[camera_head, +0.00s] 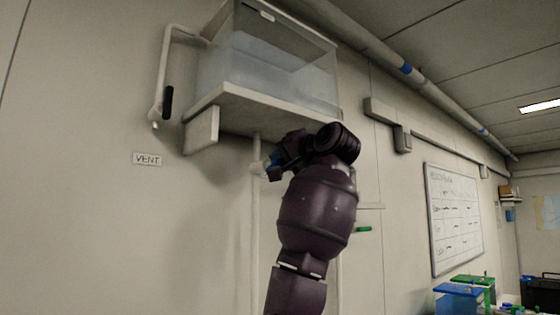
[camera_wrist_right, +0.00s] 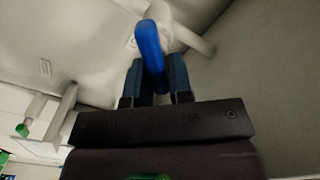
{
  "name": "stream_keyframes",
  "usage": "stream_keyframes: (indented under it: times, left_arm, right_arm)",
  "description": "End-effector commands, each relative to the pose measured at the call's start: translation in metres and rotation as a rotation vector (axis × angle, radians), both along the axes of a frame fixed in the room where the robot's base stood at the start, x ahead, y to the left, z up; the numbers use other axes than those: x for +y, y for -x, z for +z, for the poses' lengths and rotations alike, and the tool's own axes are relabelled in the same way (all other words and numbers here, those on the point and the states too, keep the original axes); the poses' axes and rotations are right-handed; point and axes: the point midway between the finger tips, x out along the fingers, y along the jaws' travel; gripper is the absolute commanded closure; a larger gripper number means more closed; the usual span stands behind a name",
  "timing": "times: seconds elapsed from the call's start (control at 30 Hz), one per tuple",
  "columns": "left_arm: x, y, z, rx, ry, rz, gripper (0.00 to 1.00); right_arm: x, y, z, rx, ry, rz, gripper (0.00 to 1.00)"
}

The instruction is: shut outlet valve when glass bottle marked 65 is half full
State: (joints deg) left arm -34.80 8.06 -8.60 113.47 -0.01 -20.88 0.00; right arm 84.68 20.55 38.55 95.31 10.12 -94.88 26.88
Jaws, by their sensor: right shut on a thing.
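My right gripper (camera_head: 272,167) reaches up to the white vertical pipe (camera_head: 256,210) below the tank. It is shut on a blue valve handle (camera_wrist_right: 151,42), which stands between its two fingers in the right wrist view (camera_wrist_right: 157,78). The handle is mostly hidden behind my gripper in the head view, so I cannot tell whether the valve is open. A clear tank (camera_head: 235,75) holding pale liquid sits on a wall shelf (camera_head: 250,100) above. The glass bottle marked 65 is not in view. My left gripper is not in view.
A bent pipe with a black handle (camera_head: 168,102) hangs left of the tank, above a VENT label (camera_head: 147,158). A green handle (camera_head: 363,229) is right of my arm. A whiteboard (camera_head: 455,215) and blue and green boxes (camera_head: 460,297) are farther right.

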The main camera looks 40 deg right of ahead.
Motion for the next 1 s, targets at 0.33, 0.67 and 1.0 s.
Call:
stream_keyframes:
  times: [0.33, 0.67, 1.0]
  left_arm:
    - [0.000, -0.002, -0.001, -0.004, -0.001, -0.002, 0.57]
    - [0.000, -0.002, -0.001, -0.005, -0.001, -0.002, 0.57]
    - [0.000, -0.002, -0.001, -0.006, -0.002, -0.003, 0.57]
  right_arm:
    - [-0.003, 0.000, -0.006, 0.026, -0.327, 0.001, 1.00]
    - [-0.004, 0.000, -0.010, 0.047, -0.587, 0.002, 1.00]
    - [-0.005, 0.000, -0.013, 0.057, -0.730, 0.000, 1.00]
